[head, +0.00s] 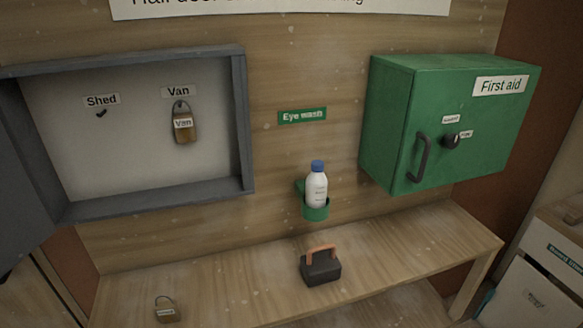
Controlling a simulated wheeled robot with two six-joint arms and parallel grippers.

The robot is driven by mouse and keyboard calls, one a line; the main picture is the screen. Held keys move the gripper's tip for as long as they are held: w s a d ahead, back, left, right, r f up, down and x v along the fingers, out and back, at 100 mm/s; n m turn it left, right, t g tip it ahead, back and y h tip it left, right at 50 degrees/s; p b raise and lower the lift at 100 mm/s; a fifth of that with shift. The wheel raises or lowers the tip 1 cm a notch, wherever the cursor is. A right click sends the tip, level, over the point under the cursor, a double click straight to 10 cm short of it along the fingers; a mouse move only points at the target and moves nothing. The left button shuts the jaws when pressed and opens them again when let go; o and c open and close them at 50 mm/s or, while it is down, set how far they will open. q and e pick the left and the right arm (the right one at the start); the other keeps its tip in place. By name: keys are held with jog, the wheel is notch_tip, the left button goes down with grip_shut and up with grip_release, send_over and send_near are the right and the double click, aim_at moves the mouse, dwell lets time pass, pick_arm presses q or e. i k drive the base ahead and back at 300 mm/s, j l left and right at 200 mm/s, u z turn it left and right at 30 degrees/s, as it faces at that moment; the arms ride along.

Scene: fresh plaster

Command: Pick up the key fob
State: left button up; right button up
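A brown key fob (166,312) with a ring on top and a small pale label lies on the wooden bench at the bottom left in the head view. Its label is too small to read. A second brown fob (184,130), labelled "Van", hangs by its ring from the hook under the "Van" sign in the open key cabinet (245,120). The hook (101,112) under the "Shed" sign is bare. Neither of my grippers shows in this view.
A dark block with an orange handle (320,267) stands mid-bench (235,283). Above it, an eye wash bottle (316,188) sits in a green holder (315,212). A shut green first aid cabinet (388,130) is at right. The bench between fob and block is clear.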

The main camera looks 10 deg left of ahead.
aim_at(168, 311)
jog(key=k+j+u, duration=0.15)
jog(key=j+u, duration=0.15)
jog(key=u, duration=0.15)
jog(key=k+j+u, duration=0.1)
jog(key=j+u, duration=0.2)
jog(key=u, duration=0.15)
